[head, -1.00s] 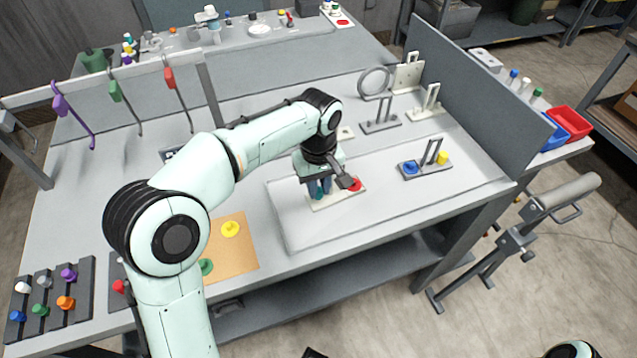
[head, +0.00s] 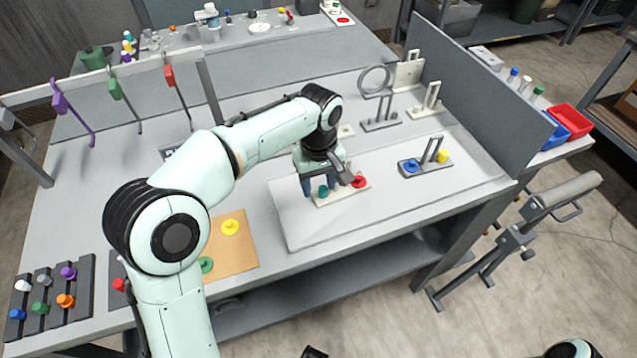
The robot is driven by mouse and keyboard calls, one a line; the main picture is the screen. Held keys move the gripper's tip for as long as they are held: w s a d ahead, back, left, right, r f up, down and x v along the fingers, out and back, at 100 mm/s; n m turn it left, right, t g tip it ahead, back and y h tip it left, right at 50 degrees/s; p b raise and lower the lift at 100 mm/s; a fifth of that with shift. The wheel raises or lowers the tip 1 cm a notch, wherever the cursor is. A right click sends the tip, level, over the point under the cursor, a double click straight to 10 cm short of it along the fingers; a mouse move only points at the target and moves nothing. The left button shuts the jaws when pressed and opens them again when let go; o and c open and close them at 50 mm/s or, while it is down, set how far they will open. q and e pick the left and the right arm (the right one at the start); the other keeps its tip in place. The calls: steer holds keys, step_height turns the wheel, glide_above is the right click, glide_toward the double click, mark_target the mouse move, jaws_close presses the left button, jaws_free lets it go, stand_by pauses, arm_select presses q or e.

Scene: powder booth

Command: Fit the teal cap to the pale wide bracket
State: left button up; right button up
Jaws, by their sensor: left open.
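The teal cap (head: 323,191) sits at the left end of a pale bracket base (head: 329,200), which has a red cap (head: 358,182) at its right end. My left gripper (head: 319,186) is open, its fingers pointing down on either side of the teal cap. The cap looks seated on the base, but how fully it is down cannot be told. The gripper and wrist hide the middle of this bracket and any uprights.
A dark bracket (head: 432,169) with a blue cap (head: 411,166) and a yellow cap (head: 442,157) stands to the right. More brackets (head: 425,108) stand behind, near a grey partition (head: 470,95). An orange mat (head: 233,258) lies left; the tray's front is clear.

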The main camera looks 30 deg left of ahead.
arm_select(q)
step_height(320, 180, up, 12)
steer(key=p, duration=0.3)
steer(key=shift+r, duration=0.2)
arm_select(e)
steer(key=r, duration=0.1)
steer(key=w+r, duration=0.1)
steer(key=r, duration=0.1)
steer(key=shift+w+r, duration=0.1)
steer(key=shift+r, duration=0.05)
